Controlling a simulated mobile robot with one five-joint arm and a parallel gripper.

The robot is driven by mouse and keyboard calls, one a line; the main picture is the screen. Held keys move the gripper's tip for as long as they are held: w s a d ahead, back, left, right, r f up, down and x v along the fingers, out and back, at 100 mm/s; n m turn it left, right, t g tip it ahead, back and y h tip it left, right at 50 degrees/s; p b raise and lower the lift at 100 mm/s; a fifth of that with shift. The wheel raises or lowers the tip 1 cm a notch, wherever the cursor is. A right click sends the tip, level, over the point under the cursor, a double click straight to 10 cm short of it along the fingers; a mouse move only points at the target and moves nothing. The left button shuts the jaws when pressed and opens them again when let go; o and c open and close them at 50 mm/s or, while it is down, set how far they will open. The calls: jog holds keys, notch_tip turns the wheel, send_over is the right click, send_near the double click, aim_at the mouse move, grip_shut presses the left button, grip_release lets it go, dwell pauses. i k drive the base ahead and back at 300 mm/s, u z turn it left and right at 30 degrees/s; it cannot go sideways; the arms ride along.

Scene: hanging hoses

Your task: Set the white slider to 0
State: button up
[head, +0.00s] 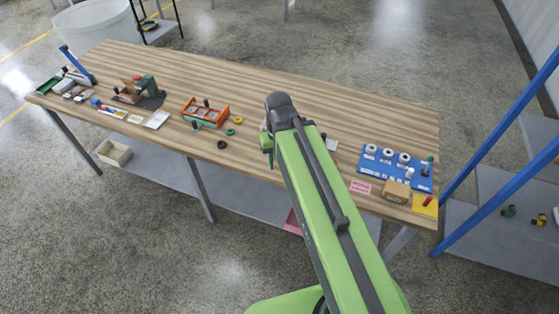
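A blue panel (367,179) lies on the wooden table (300,98) near its right end. Several white round parts stand in a row on its back half, with small white marks along the front. A white knob (409,173) at its front right may be the white slider, but it is too small to be sure, and no scale reading is legible. My green arm reaches up over the table's front edge, left of the panel. My gripper (267,147) is mostly hidden behind the arm's end, well apart from the panel.
A cardboard box (396,191), a pink label (360,187) and a yellow pad (425,205) lie in front of the panel. An orange rack (205,112) and loose rings are left of my arm. Blue posts (500,185) rise beyond the table's right end.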

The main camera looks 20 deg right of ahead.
aim_at(411, 171)
jog(key=u, duration=0.9)
jog(key=k, duration=0.1)
jog(key=z, duration=3.45)
jog(key=k, duration=0.8)
jog(key=u, duration=0.75)
jog(key=i, duration=1)
jog(key=u, duration=0.1)
